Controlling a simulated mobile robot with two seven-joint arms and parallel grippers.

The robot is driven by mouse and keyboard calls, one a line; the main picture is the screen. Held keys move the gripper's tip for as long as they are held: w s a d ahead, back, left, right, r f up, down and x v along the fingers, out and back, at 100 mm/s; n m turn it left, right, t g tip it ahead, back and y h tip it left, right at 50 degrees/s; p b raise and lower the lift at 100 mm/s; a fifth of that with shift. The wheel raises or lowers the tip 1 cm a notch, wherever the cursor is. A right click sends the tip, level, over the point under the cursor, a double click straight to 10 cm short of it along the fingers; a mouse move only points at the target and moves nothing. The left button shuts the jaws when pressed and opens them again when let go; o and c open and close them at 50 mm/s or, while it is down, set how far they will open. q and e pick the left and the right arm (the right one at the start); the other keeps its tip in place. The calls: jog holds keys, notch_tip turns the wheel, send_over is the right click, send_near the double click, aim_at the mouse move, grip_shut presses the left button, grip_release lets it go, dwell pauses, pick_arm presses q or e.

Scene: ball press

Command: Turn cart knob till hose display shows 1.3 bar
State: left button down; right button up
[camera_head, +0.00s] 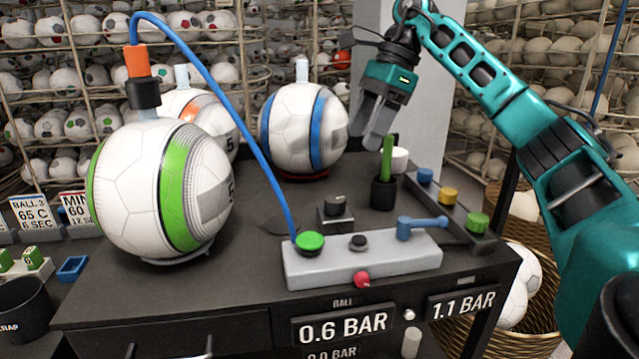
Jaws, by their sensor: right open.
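A grey panel (300,268) on the black cart carries a green button (309,241), a small black knob (358,242), a blue lever (424,223) and a red knob (362,280) on its front. A separate black knob (335,206) sits on a small box behind it. I cannot tell which one is the cart knob. The right display (463,303) reads 1.1 BAR; its label is blurred. The left display (342,327), labelled BALL, reads 0.6 BAR. My right gripper (375,128) is open and empty, above and behind the panel. My left gripper is not in view.
A blue hose (200,80) arches from the panel to an orange-and-black fitting (140,75) on the green-striped ball (135,190). A black cup (383,193) with a green stick stands below my right gripper. A tray with coloured buttons (449,197) lies to the right.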

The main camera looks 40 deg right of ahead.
jog(key=b, duration=0.1)
send_near(336, 199)
jog(key=f, duration=0.1)
jog(key=b+x, duration=0.1)
jog(key=x, duration=0.6)
jog(key=shift+w+a, duration=0.1)
jog(key=shift+a, duration=0.05)
jog(key=shift+a+f, duration=0.1)
jog(key=shift+f, duration=0.15)
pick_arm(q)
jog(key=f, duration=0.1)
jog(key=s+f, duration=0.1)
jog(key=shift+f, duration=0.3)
pick_arm(e)
jog(key=shift+w+f, duration=0.1)
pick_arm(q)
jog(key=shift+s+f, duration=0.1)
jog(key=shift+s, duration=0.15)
pick_arm(e)
jog(key=c, duration=1.1)
